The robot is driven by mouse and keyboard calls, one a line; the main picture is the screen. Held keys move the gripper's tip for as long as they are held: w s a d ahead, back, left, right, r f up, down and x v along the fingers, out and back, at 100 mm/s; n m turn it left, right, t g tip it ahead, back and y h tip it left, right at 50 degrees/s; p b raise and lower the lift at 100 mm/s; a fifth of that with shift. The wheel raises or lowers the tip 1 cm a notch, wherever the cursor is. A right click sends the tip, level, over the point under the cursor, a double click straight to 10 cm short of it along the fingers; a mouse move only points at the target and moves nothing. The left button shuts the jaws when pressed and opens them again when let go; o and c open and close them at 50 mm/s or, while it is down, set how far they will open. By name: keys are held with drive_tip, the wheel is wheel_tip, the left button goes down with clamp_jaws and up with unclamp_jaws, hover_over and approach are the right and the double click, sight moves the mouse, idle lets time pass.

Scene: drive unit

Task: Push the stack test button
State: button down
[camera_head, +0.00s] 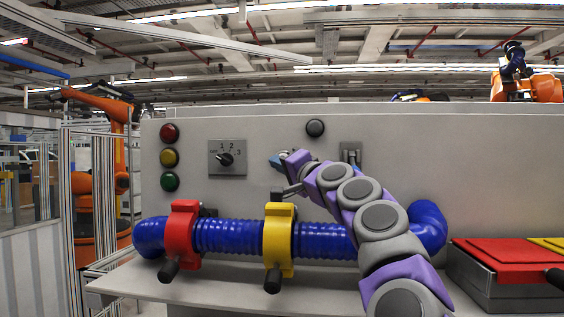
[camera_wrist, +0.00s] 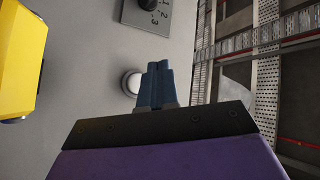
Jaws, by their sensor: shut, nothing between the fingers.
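A round pale button with a grey rim (camera_wrist: 129,83) sits on the grey panel in the wrist view. My gripper (camera_wrist: 158,66) has its blue fingers together, empty, and they cover the button's right side. I cannot tell whether they touch it. In the head view my gripper (camera_head: 276,160) is in front of the panel, right of the rotary knob (camera_head: 226,159); the pale button is not visible there, apparently hidden by it. A dark round button (camera_head: 315,128) is higher and to the right. No readable label says which is the stack test button.
Red, yellow and green lamps (camera_head: 169,157) are at the panel's left. A blue hose (camera_head: 230,236) with a red clamp (camera_head: 181,235) and yellow clamp (camera_head: 279,240) runs below my gripper. A switch (camera_head: 351,154) is to the right. A red-lidded box (camera_head: 500,262) stands at lower right.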

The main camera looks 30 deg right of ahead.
drive_tip(key=shift+f+b, duration=0.1)
drive_tip(key=shift+b, duration=0.25)
idle(0.5)
drive_tip(key=m+t+h+b, duration=0.1)
drive_tip(key=m+b, duration=0.1)
drive_tip(key=b, duration=0.1)
drive_tip(key=s+a+m+t+h+b, duration=0.1)
drive_tip(key=m+b, duration=0.1)
drive_tip(key=b, duration=0.2)
drive_tip(key=m+t+h+b, duration=0.1)
drive_tip(key=m+t+b, duration=0.1)
drive_tip(key=m+b, duration=0.1)
drive_tip(key=shift+s+a+f+h+b, duration=0.25)
drive_tip(key=shift+s+h+b, duration=0.1)
drive_tip(key=shift+b, duration=0.2)
drive_tip(key=shift+r, duration=0.1)
drive_tip(key=w+d+p, duration=0.5)
drive_tip(key=w+p, duration=0.2)
drive_tip(key=shift+w+p, duration=0.2)
drive_tip(key=shift+p, duration=0.15)
